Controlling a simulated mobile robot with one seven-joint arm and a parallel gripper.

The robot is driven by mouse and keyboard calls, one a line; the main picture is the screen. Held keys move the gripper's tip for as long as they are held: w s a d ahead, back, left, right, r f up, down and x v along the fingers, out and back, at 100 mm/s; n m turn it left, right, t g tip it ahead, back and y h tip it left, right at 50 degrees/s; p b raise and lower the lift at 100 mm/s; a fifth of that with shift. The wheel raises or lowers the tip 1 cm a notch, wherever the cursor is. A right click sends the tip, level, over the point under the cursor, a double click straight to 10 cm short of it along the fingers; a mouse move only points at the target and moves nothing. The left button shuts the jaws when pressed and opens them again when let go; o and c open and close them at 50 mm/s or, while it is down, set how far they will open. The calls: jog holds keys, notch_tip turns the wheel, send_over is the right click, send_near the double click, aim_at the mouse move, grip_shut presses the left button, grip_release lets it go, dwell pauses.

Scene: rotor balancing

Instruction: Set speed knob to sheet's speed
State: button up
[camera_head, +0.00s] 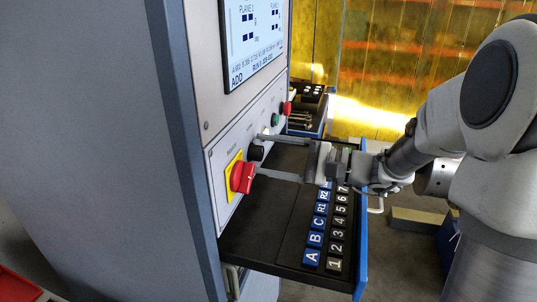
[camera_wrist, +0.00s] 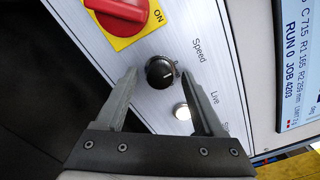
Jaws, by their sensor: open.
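The black speed knob (camera_wrist: 160,72) sits on the light panel in the wrist view, beside the word "Speed". A small pale mark shows at its right edge; the number it points to is not readable. In the head view the knob (camera_head: 256,152) is partly visible near the fingers. My gripper (camera_head: 260,156) is open, its fingers reaching toward the panel. In the wrist view the gripper (camera_wrist: 158,80) has one fingertip on each side of the knob, with visible gaps; contact is not seen. No sheet can be made out.
A red rotary switch on a yellow plate (camera_head: 241,177) is close to the lower finger. A white button (camera_wrist: 181,111) is marked "Live". Green (camera_head: 275,120) and red (camera_head: 286,108) buttons lie farther along. A screen (camera_head: 254,38) is above; a black tray (camera_head: 262,238) with labelled blocks lies below.

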grip_shut()
jog(key=shift+p, duration=0.35)
jog(key=m+p, duration=0.3)
jog(key=p, duration=0.1)
jog(key=shift+r+m, duration=0.3)
jog(key=shift+m, duration=0.1)
jog(key=m+p, duration=0.4)
jog(key=p, duration=0.2)
jog(key=shift+m, duration=0.3)
jog(key=m+p, duration=0.4)
jog(key=shift+f+p, duration=0.1)
jog(key=shift+p, duration=0.3)
jog(key=m+p, duration=0.3)
jog(key=shift+f, duration=0.15)
jog(key=shift+f+m, duration=0.1)
jog(key=shift+m, duration=0.2)
